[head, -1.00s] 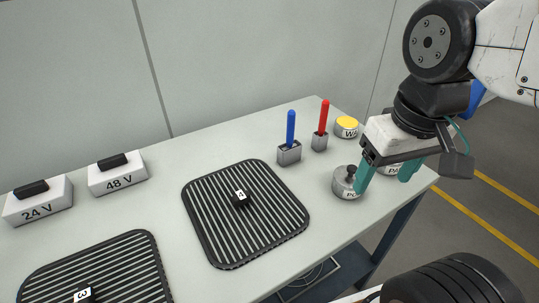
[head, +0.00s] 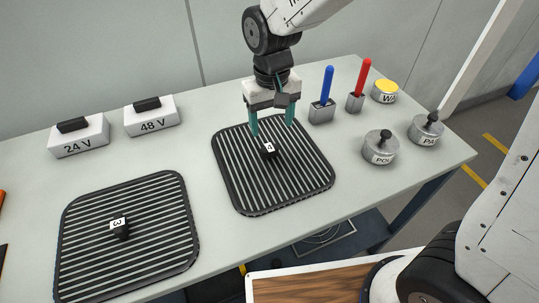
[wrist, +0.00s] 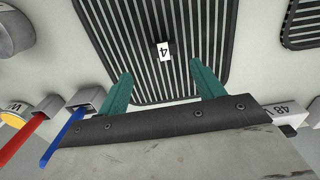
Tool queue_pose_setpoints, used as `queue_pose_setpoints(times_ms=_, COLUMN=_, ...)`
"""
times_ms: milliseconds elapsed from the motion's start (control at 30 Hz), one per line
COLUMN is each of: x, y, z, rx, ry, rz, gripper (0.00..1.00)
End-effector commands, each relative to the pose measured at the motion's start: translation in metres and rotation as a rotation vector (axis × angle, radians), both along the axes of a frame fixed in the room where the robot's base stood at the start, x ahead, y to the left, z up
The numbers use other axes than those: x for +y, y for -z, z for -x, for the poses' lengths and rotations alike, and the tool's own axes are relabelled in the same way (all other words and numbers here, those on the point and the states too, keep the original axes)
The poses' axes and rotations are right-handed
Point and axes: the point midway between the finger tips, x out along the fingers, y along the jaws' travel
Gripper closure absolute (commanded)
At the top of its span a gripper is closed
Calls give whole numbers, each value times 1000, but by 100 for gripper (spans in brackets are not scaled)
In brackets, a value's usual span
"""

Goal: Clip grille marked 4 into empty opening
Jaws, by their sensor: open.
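The grille marked 4 (head: 238,178) is a dark, rounded-square slatted panel lying flat on the table, with a small black knob and white label (head: 269,149) at its middle. It also shows in the wrist view (wrist: 200,20), where the 4 is readable. My gripper (head: 272,129) is open and empty, pointing down over the far part of this grille. In the wrist view its teal fingers (wrist: 161,68) stand apart, with the knob between and beyond their tips. I cannot tell its exact height above the grille. No empty opening is in view.
The grille marked 3 (head: 82,244) lies at left. Boxes marked 24 V (head: 80,138) and 48 V (head: 151,118) stand behind. Blue (head: 327,85) and red (head: 361,77) sticks in grey holders, a yellow-topped pot (head: 385,90) and two grey pots (head: 381,148) (head: 426,130) stand right.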

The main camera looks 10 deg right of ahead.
Motion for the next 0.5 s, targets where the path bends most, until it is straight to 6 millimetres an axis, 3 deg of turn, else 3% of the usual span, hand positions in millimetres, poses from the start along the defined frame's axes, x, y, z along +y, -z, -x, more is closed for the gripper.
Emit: queue_pose_setpoints(times_ms=500, x=6, y=62, z=4, rx=-8, ry=16, rz=-4, gripper=33)
